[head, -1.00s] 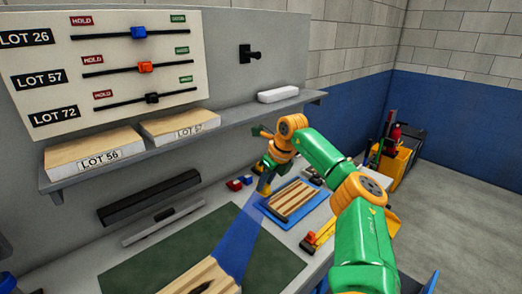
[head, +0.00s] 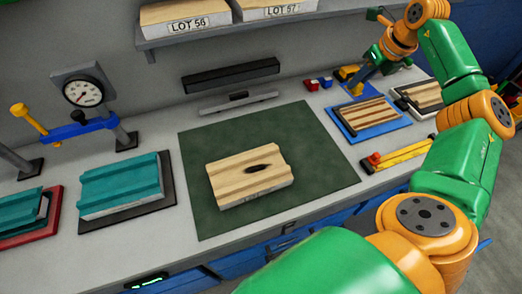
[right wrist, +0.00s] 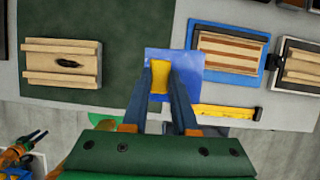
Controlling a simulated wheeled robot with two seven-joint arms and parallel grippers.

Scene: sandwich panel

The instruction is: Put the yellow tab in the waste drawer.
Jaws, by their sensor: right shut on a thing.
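My right gripper (right wrist: 160,72) is shut on the yellow tab (right wrist: 159,83), which sits between its two dark fingers in the right wrist view. A sheet of blue film (right wrist: 185,62) shows behind the tab and seems to hang from it. The wooden panel (head: 228,172) with a dark mark lies on the mat. Blue drawer fronts (head: 235,262) show under the bench edge; I cannot tell which is the waste drawer.
The green mat (head: 310,150) covers the bench middle. A blue tray (head: 392,130) with a striped panel, a second tray (head: 410,105) and a yellow tool (head: 402,153) are right. Teal blocks (head: 120,183) and a gauge stand (head: 88,95) are left. A shelf (head: 180,38) hangs above.

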